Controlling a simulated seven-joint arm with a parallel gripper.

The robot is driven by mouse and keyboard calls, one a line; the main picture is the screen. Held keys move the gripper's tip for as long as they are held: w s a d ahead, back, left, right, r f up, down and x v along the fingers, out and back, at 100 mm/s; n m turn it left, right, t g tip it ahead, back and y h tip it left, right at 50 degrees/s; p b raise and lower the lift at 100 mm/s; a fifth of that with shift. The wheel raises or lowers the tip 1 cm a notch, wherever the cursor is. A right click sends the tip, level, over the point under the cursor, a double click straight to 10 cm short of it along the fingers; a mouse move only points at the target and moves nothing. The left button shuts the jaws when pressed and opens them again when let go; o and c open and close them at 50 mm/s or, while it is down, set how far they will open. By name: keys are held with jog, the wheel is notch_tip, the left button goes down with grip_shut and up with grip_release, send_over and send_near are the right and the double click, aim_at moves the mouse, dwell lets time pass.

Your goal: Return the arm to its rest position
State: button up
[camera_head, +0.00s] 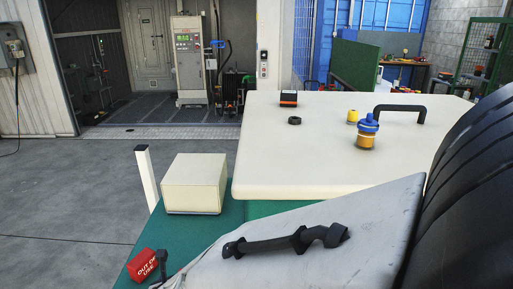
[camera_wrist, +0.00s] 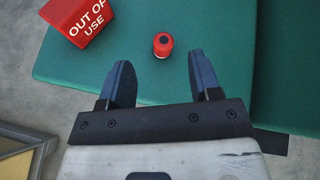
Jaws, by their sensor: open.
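My gripper (camera_wrist: 160,63) is open and empty in the wrist view, its two dark fingers apart over a green surface (camera_wrist: 270,65). A small red cylinder with a dark top (camera_wrist: 163,44) stands on that surface, beyond the fingertips and in line with the gap. In the head view my pale arm covers the lower right, and most of the gripper is hidden. The red cylinder does not show there.
A red "OUT OF USE" block (camera_head: 147,266) sits near the gripper, also in the wrist view (camera_wrist: 76,20). A cream box (camera_head: 194,187) stands behind. The white slab (camera_head: 300,165) holds a blue-lidded amber jar (camera_head: 367,133), yellow piece (camera_head: 352,116), black ring (camera_head: 294,120) and black-orange box (camera_head: 288,99).

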jog(key=s+d+r+n+g, duration=0.3)
jog(key=s+d+r+n, duration=0.2)
jog(key=d, duration=0.9)
jog(key=s+d+r+n+g+h, duration=0.1)
jog(key=s+d+r+n+g, duration=0.2)
jog(key=d+r+n, duration=0.8)
jog(key=s+d+r+n+g+h, duration=0.1)
jog(key=s+d+r+n+g, duration=0.2)
jog(key=s+d+r+n, duration=0.4)
jog(key=d+r+n, duration=0.1)
jog(key=d+n, duration=0.6)
jog(key=d, duration=0.2)
jog(key=shift+s+d+r+n, duration=0.15)
jog(key=shift+d+r+n, duration=0.25)
